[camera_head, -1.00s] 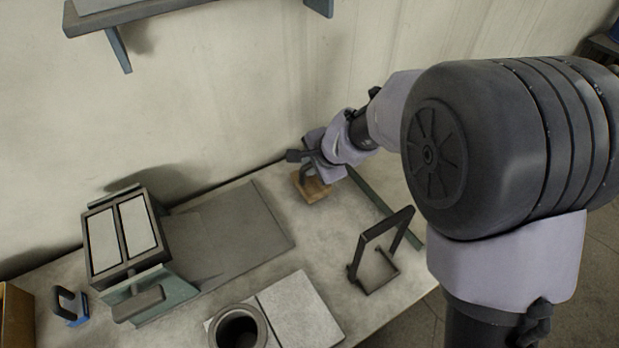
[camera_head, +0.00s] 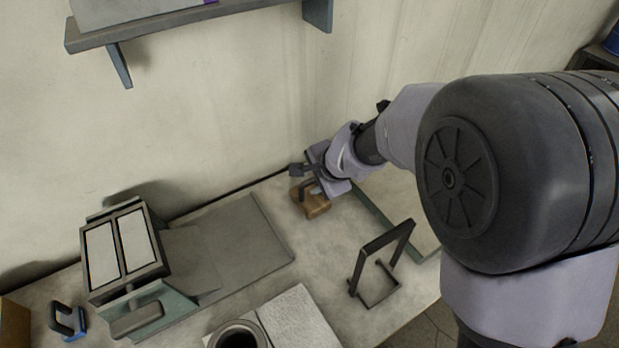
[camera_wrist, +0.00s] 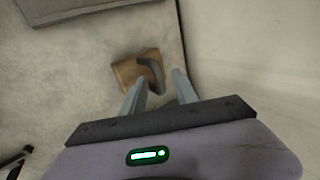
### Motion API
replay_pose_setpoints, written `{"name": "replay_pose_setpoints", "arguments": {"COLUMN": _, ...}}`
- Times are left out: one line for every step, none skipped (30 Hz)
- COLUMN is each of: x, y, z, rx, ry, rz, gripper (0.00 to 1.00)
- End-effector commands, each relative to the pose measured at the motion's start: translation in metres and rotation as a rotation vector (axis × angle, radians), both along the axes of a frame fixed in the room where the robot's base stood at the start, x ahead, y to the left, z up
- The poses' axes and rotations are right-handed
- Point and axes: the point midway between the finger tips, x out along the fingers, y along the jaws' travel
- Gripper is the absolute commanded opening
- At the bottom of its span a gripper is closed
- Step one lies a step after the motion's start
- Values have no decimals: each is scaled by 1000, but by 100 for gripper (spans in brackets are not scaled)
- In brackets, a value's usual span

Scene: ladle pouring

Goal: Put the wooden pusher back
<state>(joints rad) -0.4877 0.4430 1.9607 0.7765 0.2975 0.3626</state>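The wooden pusher (camera_head: 315,207) is a brown wooden block with a dark handle. It sits on the table near the back wall, right of the grey flat plate. My gripper (camera_head: 306,176) is just behind and above it in the head view. In the wrist view, the pusher (camera_wrist: 138,70) lies just beyond my fingertips, its dark handle (camera_wrist: 154,70) near the left finger. My gripper (camera_wrist: 160,82) is open there, with a gap between the two fingers and nothing held. Whether a finger touches the handle I cannot tell.
A black angular stand (camera_head: 380,262) is on the table to the right of the pusher. A box-like mould with two pale panels (camera_head: 122,250) and a grey plate (camera_head: 238,240) are on the left. A round pot (camera_head: 238,335) is at the front. A shelf (camera_head: 190,22) hangs above.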

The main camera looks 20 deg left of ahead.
Motion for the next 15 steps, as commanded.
{"name": "replay_pose_setpoints", "arguments": {"x": -5, "y": -6, "z": 20, "rx": 1, "ry": -3, "rz": -1, "gripper": 36}}
{"name": "replay_pose_setpoints", "arguments": {"x": -8, "y": -10, "z": 27, "rx": 1, "ry": -3, "rz": -1, "gripper": 36}}
{"name": "replay_pose_setpoints", "arguments": {"x": -13, "y": -15, "z": 37, "rx": 1, "ry": -3, "rz": -1, "gripper": 36}}
{"name": "replay_pose_setpoints", "arguments": {"x": -16, "y": -18, "z": 44, "rx": 2, "ry": -3, "rz": -2, "gripper": 36}}
{"name": "replay_pose_setpoints", "arguments": {"x": -19, "y": -22, "z": 50, "rx": 1, "ry": -2, "rz": -3, "gripper": 36}}
{"name": "replay_pose_setpoints", "arguments": {"x": -22, "y": -26, "z": 58, "rx": 2, "ry": -3, "rz": -2, "gripper": 36}}
{"name": "replay_pose_setpoints", "arguments": {"x": -25, "y": -28, "z": 62, "rx": 1, "ry": -2, "rz": -2, "gripper": 36}}
{"name": "replay_pose_setpoints", "arguments": {"x": -27, "y": -31, "z": 66, "rx": 1, "ry": -2, "rz": -2, "gripper": 36}}
{"name": "replay_pose_setpoints", "arguments": {"x": -29, "y": -33, "z": 71, "rx": 1, "ry": -2, "rz": -1, "gripper": 36}}
{"name": "replay_pose_setpoints", "arguments": {"x": -31, "y": -35, "z": 73, "rx": 1, "ry": -1, "rz": -1, "gripper": 36}}
{"name": "replay_pose_setpoints", "arguments": {"x": -32, "y": -36, "z": 75, "rx": 1, "ry": -1, "rz": -1, "gripper": 36}}
{"name": "replay_pose_setpoints", "arguments": {"x": -33, "y": -37, "z": 76, "rx": 0, "ry": 0, "rz": -1, "gripper": 36}}
{"name": "replay_pose_setpoints", "arguments": {"x": -34, "y": -38, "z": 77, "rx": 0, "ry": 0, "rz": -1, "gripper": 36}}
{"name": "replay_pose_setpoints", "arguments": {"x": -34, "y": -38, "z": 77, "rx": 0, "ry": 0, "rz": -1, "gripper": 36}}
{"name": "replay_pose_setpoints", "arguments": {"x": -34, "y": -38, "z": 77, "rx": 0, "ry": 0, "rz": -1, "gripper": 36}}
